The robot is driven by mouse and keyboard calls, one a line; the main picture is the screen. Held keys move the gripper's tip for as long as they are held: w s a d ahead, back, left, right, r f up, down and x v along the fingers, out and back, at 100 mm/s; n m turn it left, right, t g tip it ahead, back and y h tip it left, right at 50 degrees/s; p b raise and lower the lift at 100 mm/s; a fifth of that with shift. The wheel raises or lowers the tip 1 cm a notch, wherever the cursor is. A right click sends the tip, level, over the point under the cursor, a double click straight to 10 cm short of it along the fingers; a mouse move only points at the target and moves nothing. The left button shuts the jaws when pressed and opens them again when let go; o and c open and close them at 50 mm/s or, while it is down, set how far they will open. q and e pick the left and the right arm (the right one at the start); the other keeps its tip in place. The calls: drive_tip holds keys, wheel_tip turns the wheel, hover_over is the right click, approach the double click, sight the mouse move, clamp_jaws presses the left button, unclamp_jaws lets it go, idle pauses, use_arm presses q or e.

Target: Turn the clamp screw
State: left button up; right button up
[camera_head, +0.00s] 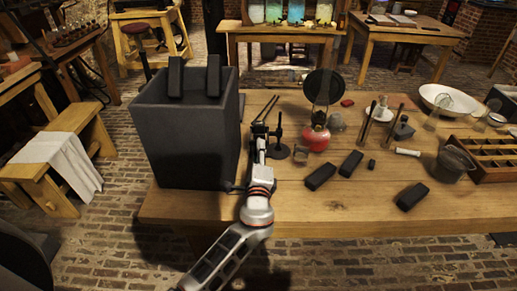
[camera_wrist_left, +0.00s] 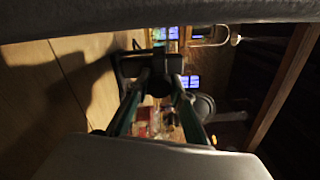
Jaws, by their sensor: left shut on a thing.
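My left gripper (camera_head: 260,130) reaches over the front of the wooden table, beside a large dark box. In the left wrist view its two fingers (camera_wrist_left: 157,74) converge on a dark clamp-like part (camera_wrist_left: 143,64), which they are shut on. Whether this part is the clamp screw itself I cannot tell; the fingers cover part of it. In the head view a small black stand (camera_head: 278,151) with a round foot and an upright stands just right of the gripper. Two thin dark bars (camera_head: 265,109) extend beyond the gripper. My right gripper is in neither view.
The large dark box (camera_head: 189,145) stands close left of my arm, with two black blocks on its top. Right of the stand are a red lamp (camera_head: 315,137), several black blocks (camera_head: 351,163), a grey pot (camera_head: 453,163) and a wooden compartment tray (camera_head: 490,176). The table's front strip (camera_head: 300,210) is clear.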

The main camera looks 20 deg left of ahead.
use_arm(q)
drive_tip(key=m+p, duration=0.2)
drive_tip(key=m, duration=0.2)
drive_tip(key=shift+r+m, duration=0.1)
drive_tip(key=shift+m, duration=0.2)
drive_tip(key=m+p, duration=0.3)
drive_tip(key=m, duration=0.2)
drive_tip(key=shift+m, duration=0.3)
drive_tip(key=shift+m+p, duration=0.4)
drive_tip(key=shift+p, duration=0.15)
drive_tip(key=m+p, duration=0.1)
drive_tip(key=m, duration=0.1)
drive_tip(key=shift+m, duration=1.2)
drive_tip(key=m, duration=0.4)
drive_tip(key=shift+f, duration=0.2)
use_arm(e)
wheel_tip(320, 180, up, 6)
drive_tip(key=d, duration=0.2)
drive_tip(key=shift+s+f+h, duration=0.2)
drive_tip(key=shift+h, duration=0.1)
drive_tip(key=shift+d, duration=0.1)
use_arm(q)
drive_tip(key=shift+m, duration=0.3)
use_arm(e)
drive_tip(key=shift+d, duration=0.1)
